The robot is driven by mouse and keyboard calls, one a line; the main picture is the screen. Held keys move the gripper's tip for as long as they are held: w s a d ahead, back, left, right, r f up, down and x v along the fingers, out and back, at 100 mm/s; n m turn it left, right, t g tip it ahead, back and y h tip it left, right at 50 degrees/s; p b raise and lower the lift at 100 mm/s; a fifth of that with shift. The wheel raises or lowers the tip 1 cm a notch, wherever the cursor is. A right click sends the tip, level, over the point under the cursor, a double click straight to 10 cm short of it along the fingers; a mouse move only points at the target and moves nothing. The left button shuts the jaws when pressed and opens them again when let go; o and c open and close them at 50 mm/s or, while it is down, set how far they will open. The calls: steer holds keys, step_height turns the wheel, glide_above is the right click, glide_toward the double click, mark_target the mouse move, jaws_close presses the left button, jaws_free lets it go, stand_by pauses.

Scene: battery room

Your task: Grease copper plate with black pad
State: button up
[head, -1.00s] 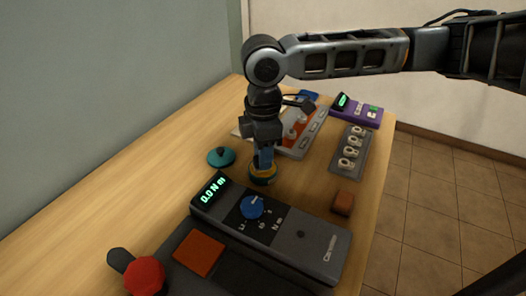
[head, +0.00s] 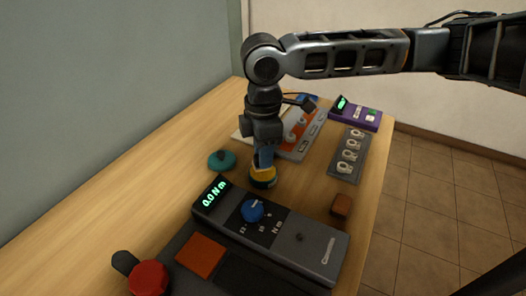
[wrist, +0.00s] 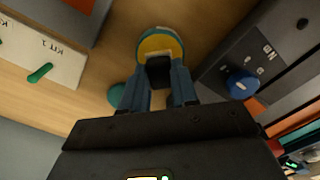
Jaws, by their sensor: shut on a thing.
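My gripper (wrist: 160,84) is shut on a small black block, which I take to be the black pad (wrist: 159,71). In the head view my blue fingers (head: 264,160) point down at a round teal tin with a yellow filling (head: 263,179). The pad is over the yellow filling (wrist: 158,43) in the wrist view; I cannot tell whether it touches it. A flat orange-brown square (head: 200,256), perhaps the copper plate, lies on a dark base at the front. The pad is mostly hidden in the head view.
A teal lid with a black knob (head: 221,160) lies left of the tin. A dark meter with a blue dial (head: 300,240) stands in front. A red knob (head: 148,279), a brown block (head: 341,204), a grey strip of terminals (head: 348,155) and a purple device (head: 356,114) are also on the table.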

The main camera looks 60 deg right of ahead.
steer(key=shift+r+p, duration=2.1)
steer(key=shift+r, duration=0.6)
steer(key=shift+f, duration=0.1)
